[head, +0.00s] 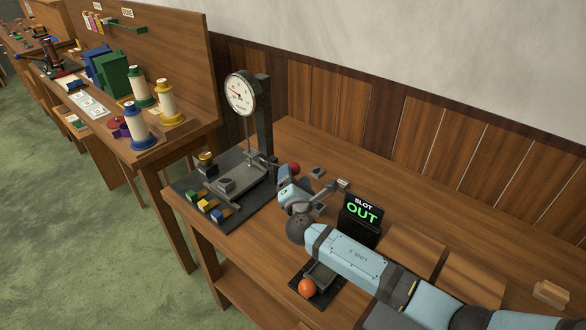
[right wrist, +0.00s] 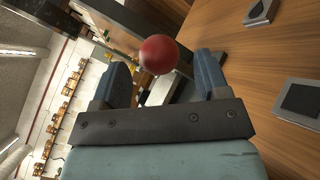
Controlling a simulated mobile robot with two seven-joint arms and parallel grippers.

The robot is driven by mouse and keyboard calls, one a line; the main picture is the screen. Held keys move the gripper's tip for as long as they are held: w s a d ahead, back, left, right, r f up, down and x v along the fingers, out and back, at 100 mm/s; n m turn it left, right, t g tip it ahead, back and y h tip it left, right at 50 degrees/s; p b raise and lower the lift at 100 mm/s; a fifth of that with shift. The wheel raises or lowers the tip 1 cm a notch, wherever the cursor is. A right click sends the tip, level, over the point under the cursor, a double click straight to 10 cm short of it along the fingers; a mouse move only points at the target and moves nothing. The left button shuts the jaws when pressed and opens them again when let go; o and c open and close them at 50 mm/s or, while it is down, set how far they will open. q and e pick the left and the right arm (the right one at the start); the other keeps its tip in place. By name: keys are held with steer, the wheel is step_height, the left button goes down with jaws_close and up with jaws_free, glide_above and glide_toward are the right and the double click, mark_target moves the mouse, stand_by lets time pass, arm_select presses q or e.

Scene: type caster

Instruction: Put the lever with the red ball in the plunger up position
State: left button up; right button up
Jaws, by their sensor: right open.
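The red ball (head: 295,167) of the lever shows beside the foot of the dark column of a dial device (head: 264,115). In the right wrist view the red ball (right wrist: 158,54) appears in the gap between my right gripper's fingers, near their tips. I see space on both sides of it. My right gripper (head: 290,178) is open and holds nothing. Its fingertips (right wrist: 160,68) point toward the dial device. The lever's rod is mostly hidden, so I cannot tell its angle. My left gripper is not in view.
An orange ball (head: 307,288) sits on a dark plate in front. Small coloured blocks (head: 209,206) line the device's base. Spools (head: 138,128) stand on the left table.

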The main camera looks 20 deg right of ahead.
steer(key=s, duration=0.3)
steer(key=s+a, duration=0.1)
steer(key=s, duration=0.3)
steer(key=s+a+p, duration=0.1)
steer(key=s, duration=0.2)
steer(key=shift+s+f, duration=0.15)
steer(key=shift+f, duration=0.25)
